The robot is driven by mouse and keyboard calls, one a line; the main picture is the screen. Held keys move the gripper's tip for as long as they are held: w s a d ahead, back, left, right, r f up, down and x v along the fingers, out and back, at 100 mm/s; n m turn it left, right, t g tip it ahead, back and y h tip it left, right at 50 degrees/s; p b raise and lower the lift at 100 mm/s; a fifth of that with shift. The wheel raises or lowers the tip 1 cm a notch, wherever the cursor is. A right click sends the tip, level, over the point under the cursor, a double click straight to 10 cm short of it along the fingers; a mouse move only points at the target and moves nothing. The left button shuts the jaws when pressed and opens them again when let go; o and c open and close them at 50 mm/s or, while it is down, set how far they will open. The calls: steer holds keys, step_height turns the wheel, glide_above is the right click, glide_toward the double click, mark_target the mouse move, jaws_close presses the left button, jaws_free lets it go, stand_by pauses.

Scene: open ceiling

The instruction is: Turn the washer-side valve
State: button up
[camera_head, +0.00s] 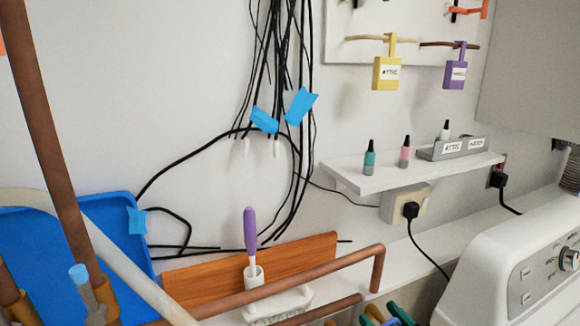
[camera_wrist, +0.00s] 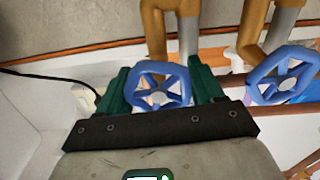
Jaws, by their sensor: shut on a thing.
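In the wrist view, a blue spoked valve wheel (camera_wrist: 160,84) sits between the two green fingers of my gripper (camera_wrist: 160,88). The fingers are shut on its rim, one on each side. A brass-coloured pipe body rises behind it. A second blue valve wheel (camera_wrist: 284,76) is to the right, apart from my gripper, on a similar brass and grey fitting. In the head view, the white washer (camera_head: 525,265) with its control panel stands at the lower right. Neither wheel can be made out clearly there. I cannot tell from the views which wheel is nearer the washer.
Copper pipes (camera_head: 290,284) cross the lower middle of the head view. A purple-handled brush (camera_head: 250,231) stands in a white holder by a wooden board (camera_head: 190,282). Black cables (camera_head: 283,70) hang on the wall. A white shelf (camera_head: 372,180) holds small bottles.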

steer(key=shift+f+n+b, duration=0.15)
steer(key=shift+n+b, duration=0.85)
steer(key=shift+b, duration=0.5)
